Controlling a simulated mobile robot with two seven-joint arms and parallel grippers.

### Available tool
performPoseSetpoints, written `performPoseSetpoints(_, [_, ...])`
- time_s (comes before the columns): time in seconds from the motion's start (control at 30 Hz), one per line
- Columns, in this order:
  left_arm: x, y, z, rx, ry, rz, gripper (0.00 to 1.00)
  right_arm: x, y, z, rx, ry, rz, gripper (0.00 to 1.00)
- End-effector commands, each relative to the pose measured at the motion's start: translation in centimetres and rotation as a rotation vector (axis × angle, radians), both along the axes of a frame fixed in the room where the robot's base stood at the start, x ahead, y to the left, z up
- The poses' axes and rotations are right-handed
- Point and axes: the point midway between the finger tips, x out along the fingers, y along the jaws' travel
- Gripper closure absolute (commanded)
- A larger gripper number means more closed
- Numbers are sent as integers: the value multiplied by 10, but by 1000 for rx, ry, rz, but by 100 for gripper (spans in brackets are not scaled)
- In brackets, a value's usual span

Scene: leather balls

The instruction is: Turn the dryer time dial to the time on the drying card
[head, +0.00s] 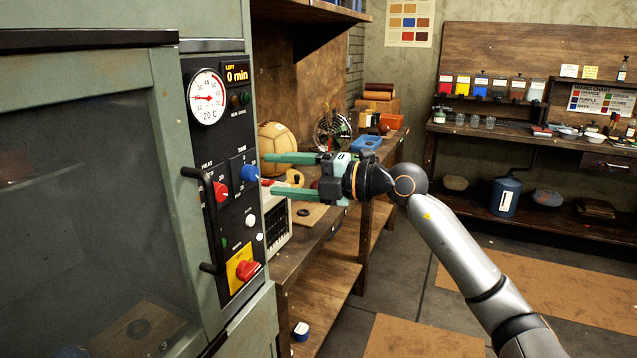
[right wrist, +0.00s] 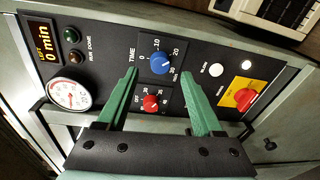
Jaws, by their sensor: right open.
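The blue time dial (head: 250,173) is on the dryer's black control panel, beside the red heat dial (head: 220,192). My right gripper (head: 270,176) is open in front of the panel, its green fingers pointing at the blue dial. In the right wrist view the blue time dial (right wrist: 159,64) lies between and just beyond the fingertips (right wrist: 157,74), with marks 0, 10, 20, 30 around it. I see no contact, and cannot tell where its pointer stands. The display (head: 236,73) reads LEFT 0 min. I cannot pick out the drying card. My left gripper is not in view.
A vertical door handle (head: 205,220) sticks out left of the panel. A red switch on a yellow plate (head: 243,270) sits below. A round gauge (head: 207,97) is above. A workbench with a leather ball (head: 277,148) stands behind my gripper. The floor at right is open.

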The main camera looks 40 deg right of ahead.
Motion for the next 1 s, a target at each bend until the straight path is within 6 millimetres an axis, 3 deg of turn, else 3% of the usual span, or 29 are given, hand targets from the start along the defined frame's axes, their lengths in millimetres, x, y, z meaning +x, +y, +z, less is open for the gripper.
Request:
performPoseSetpoints(0.5, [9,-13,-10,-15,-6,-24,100,-65,-33,4,1,1,1,32])
performPoseSetpoints(1.0, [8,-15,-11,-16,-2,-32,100,-76,-38,6,0,1,2,32])
